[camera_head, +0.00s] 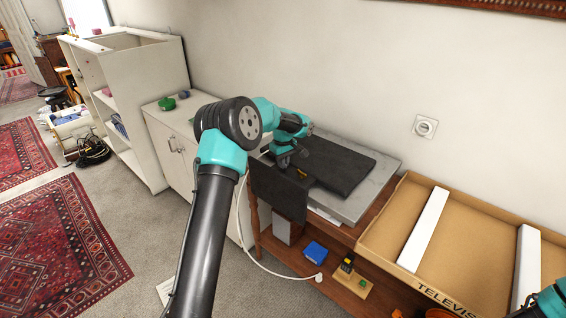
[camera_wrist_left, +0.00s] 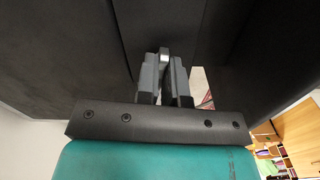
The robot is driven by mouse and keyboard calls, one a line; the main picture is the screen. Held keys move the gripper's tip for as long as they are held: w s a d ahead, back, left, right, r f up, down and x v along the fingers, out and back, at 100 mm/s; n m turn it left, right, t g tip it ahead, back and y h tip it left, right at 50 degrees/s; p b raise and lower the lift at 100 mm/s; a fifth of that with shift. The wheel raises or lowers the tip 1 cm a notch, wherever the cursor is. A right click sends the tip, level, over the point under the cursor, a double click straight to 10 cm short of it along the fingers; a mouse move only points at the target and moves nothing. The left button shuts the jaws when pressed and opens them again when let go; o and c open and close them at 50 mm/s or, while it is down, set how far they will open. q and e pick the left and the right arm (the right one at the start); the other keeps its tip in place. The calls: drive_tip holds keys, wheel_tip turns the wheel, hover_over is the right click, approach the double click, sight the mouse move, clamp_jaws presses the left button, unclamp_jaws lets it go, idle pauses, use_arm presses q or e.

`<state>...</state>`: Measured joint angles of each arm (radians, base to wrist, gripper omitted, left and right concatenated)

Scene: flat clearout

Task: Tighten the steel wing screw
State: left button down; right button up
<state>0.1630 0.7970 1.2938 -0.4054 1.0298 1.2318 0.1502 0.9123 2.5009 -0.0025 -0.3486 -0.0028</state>
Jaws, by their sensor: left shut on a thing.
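My left gripper (camera_head: 297,167) is over the dark panels on the bench. In the left wrist view its two grey fingers (camera_wrist_left: 165,72) are close together, shut on a small light grey metal piece, which I take to be the steel wing screw (camera_wrist_left: 163,52). Only the top of the screw shows between the fingertips; its thread and seat are hidden. A black flat panel (camera_head: 340,165) lies on a grey slab (camera_head: 372,190), and another dark panel (camera_head: 278,192) stands at its near left edge. In the head view the screw cannot be made out.
An open cardboard box (camera_head: 470,240) with white foam strips stands to the right. A blue box (camera_head: 315,252) and a small wooden board (camera_head: 352,284) with items are on the lower shelf. A white cable (camera_head: 258,262) hangs in front. Part of my right arm shows at lower right.

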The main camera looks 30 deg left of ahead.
use_arm(q)
drive_tip(key=shift+n, duration=0.4)
drive_tip(key=c, duration=1.2)
unclamp_jaws()
drive_tip(key=shift+c, duration=0.2)
wheel_tip(320, 180, up, 17)
drive_tip(key=shift+r, duration=0.2)
